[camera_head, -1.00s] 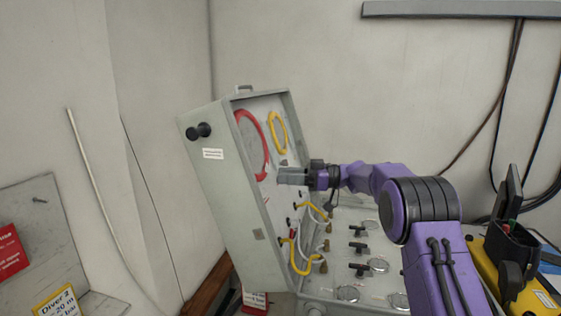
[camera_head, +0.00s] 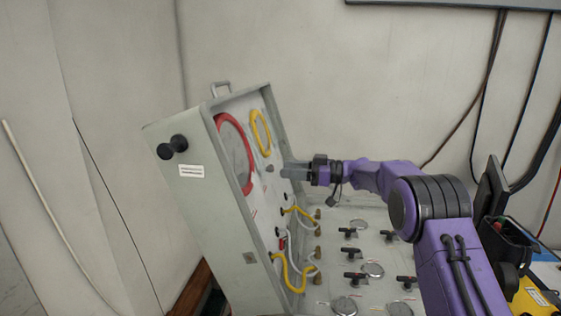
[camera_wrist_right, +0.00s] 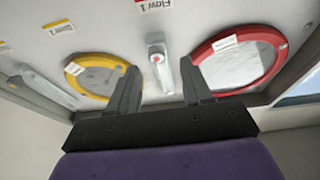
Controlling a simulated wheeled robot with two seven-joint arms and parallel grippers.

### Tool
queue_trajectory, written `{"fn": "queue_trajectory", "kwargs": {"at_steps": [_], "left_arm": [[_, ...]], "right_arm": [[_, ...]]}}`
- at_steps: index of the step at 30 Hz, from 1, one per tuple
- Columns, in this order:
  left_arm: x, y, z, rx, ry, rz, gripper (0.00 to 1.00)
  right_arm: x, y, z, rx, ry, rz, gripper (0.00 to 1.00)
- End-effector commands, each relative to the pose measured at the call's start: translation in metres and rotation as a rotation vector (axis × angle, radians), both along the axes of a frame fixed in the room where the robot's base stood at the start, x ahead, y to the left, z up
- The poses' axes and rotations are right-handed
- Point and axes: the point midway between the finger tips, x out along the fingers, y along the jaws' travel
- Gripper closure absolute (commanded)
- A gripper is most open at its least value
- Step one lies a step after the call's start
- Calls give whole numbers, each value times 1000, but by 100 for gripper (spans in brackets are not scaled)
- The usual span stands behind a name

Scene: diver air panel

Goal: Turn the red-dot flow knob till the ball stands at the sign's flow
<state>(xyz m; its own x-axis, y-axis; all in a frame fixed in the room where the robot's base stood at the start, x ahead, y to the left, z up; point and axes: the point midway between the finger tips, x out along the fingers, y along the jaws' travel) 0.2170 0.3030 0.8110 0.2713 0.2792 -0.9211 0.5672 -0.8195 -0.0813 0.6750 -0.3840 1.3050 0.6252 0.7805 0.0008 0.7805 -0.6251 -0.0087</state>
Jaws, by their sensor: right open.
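In the right wrist view, a light grey bar-shaped knob with a red dot (camera_wrist_right: 158,66) stands on the panel below the "Flow 1" label (camera_wrist_right: 155,4). My right gripper (camera_wrist_right: 159,72) is open, with one finger on each side of the knob. Whether the fingers touch it I cannot tell. In the head view my right gripper (camera_head: 291,169) reaches leftward to the front of the upright panel (camera_head: 262,205), and the knob is not clearly seen there. The flow ball cannot be made out. No sign with a flow value is in view. My left gripper is not in view.
A red-ringed gauge (camera_wrist_right: 272,43) and a yellow-ringed gauge (camera_wrist_right: 72,70) flank the knob. Yellow hoses (camera_head: 278,262) hang lower on the panel. The case's lower part (camera_head: 360,236) carries several black valve handles. A yellow box (camera_head: 532,298) stands at the right.

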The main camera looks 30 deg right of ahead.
Motion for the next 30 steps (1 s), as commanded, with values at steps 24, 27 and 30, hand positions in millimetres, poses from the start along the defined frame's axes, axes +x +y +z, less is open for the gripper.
{"fn": "queue_trajectory", "kwargs": {"at_steps": [24, 27, 30], "left_arm": [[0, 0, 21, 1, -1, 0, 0], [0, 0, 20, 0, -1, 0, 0], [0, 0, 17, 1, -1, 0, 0]], "right_arm": [[24, 28, -1, -1, 1, -5, 100], [24, 28, -2, -3, -2, -5, 100], [24, 28, -3, -11, -12, 0, 100]]}}
